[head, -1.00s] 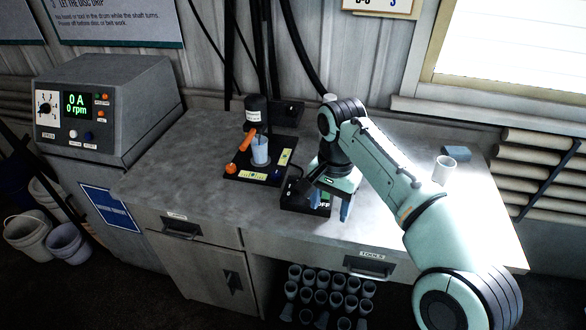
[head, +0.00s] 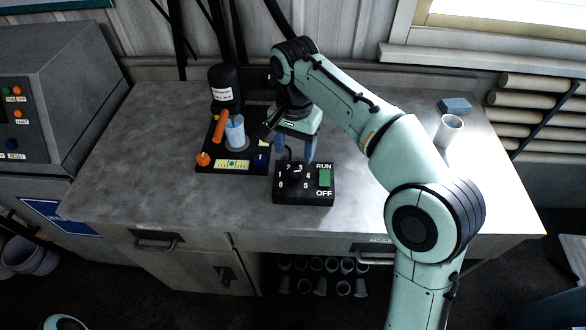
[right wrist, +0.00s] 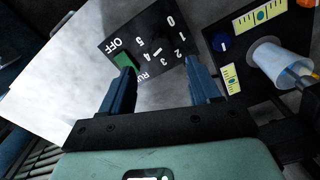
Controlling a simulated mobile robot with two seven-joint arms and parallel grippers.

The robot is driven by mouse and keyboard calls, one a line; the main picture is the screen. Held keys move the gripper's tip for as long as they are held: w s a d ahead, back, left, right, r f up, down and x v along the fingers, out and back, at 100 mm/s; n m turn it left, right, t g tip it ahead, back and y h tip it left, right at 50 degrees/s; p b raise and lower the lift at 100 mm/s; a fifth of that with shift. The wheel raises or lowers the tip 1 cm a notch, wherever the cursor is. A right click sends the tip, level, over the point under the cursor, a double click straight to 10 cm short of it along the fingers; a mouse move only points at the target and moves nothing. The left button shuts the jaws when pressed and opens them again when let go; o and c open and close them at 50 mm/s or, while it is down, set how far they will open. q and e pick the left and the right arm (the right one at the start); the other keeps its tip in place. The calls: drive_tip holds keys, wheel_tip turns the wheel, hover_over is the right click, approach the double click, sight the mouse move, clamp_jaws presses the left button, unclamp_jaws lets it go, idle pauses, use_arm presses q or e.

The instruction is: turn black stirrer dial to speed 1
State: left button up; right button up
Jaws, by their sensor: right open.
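The black stirrer dial (head: 295,174) sits on a small black control box (head: 318,197) with numbers 0 to 5 around it and a green RUN/OFF switch (head: 324,178). I cannot make out for sure which number the dial points to. My right gripper (head: 297,146) is open and empty, just behind and above the box, fingers pointing down. In the right wrist view the box (right wrist: 118,45) lies beyond the two spread blue fingertips (right wrist: 160,64), with the dial (right wrist: 157,46) between their lines, apparently untouched. My left gripper is not in view.
Behind and left of the box is a stirrer stand (head: 204,163) with a black motor (head: 223,85), orange clamp and pale blue cup (head: 235,131). A white cup (head: 448,130) and blue block (head: 455,105) stand at the right. The bench left of the stand is clear.

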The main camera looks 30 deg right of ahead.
sight(294, 171)
wheel_tip(294, 171, down, 8)
drive_tip(key=shift+w+b, duration=0.15)
drive_tip(key=shift+b, duration=0.75)
drive_tip(key=c, duration=1)
